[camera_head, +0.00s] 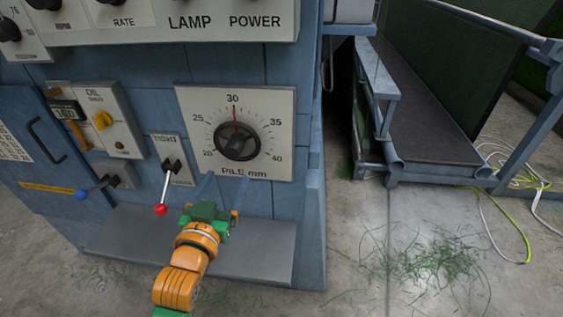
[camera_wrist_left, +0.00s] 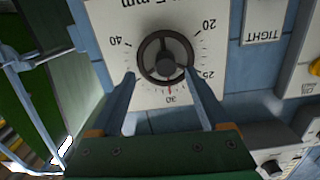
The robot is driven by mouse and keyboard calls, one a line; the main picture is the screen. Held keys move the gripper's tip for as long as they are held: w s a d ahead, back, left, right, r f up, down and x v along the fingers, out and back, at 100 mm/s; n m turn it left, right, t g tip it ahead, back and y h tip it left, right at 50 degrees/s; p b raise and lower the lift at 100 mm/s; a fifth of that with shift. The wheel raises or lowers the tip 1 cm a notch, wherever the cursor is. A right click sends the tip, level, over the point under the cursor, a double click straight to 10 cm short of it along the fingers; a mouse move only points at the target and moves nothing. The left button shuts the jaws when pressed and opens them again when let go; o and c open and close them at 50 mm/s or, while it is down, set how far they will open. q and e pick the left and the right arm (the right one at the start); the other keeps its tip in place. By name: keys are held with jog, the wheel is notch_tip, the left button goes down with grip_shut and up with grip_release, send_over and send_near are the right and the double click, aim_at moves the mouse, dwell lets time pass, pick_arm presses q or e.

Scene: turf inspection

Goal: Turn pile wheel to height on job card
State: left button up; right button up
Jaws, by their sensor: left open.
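The pile wheel (camera_head: 237,141) is a dark round handwheel on a white dial plate marked "PILE mm", with a scale from 20 to 40. Its red pointer stands at about 30. In the left wrist view the wheel (camera_wrist_left: 165,58) appears turned around, with the red mark near 30. My left gripper (camera_head: 224,184) is open and empty, in front of and below the dial in the head view. In the left wrist view its fingers straddle the wheel's near edge; contact is not clear. A white printed sheet (camera_head: 12,146) at the left edge is unreadable. My right gripper is not in view.
A red-knobbed lever (camera_head: 161,209) under "TIGHT" stands just left of my gripper. A grey ledge (camera_head: 250,250) juts out below. A conveyor (camera_head: 430,110) stands right; the floor has grass clippings.

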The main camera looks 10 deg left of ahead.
aim_at(232, 153)
pick_arm(q)
jog(key=w, duration=0.2)
jog(key=w+r, duration=0.1)
jog(key=w, duration=0.3)
jog(key=shift+w+a+r, duration=0.2)
jog(key=shift+w+a, duration=0.1)
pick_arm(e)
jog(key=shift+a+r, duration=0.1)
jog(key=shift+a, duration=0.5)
pick_arm(q)
jog(key=shift+c, duration=0.2)
